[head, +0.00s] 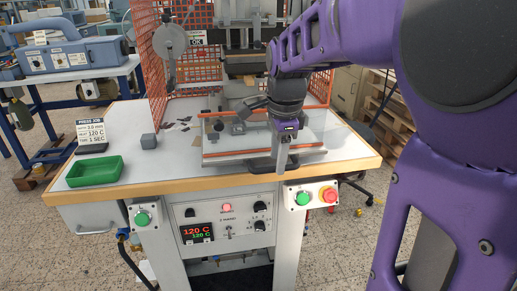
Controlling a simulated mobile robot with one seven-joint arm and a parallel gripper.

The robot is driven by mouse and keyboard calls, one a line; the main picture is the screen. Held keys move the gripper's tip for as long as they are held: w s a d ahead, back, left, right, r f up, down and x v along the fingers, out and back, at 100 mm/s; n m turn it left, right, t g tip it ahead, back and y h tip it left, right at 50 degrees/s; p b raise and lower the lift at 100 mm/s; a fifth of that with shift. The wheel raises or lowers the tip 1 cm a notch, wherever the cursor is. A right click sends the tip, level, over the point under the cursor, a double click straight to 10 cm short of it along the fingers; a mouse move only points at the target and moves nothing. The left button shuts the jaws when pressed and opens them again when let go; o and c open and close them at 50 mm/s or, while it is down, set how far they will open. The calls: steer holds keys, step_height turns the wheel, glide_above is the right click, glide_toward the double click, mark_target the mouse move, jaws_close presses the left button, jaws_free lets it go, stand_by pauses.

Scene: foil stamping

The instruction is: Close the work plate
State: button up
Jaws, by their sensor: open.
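The work plate (222,157) is a pale flat plate with orange-red strips, lying on the press table below the press head. It appears pulled out toward the table's front edge. My gripper (275,167) points down at the plate's front edge, right of its middle. It is open, beside a dark bar-like part at that edge. Whether it touches the plate or a handle I cannot tell. My wrist and fingers hide part of the plate's right half.
The press head (245,62) stands behind the plate, inside an orange mesh guard (160,75). Below the table edge are green buttons (142,218) and a red button (329,195).

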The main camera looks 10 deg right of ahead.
steer(key=shift+w+f+b, duration=0.1)
steer(key=shift+f+b, duration=0.25)
steer(key=shift+f, duration=0.35)
jaws_close()
stand_by(1.1)
